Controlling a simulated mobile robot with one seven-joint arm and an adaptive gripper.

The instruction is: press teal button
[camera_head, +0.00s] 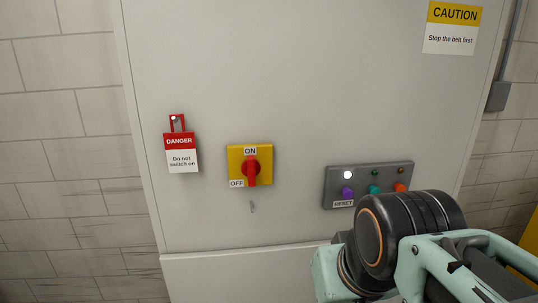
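The teal button (374,189) is the middle one of three on a dark grey control panel (334,173), which is fixed to the pale cabinet front. A purple button (347,192) is to its left and an orange button (400,187) to its right. The teal button is in clear sight. My arm, with a black round joint and pale teal links, fills the lower right, just below the panel. It overlaps the panel's lower right edge in the picture. My gripper's fingers do not show, so their distance from the button cannot be told.
Above the purple button is a lit white lamp (347,174); the other two lamps look dim. A red and yellow rotary switch (251,166) and a hanging red-white danger tag (181,152) are to the left. A caution sign (453,27) is at upper right.

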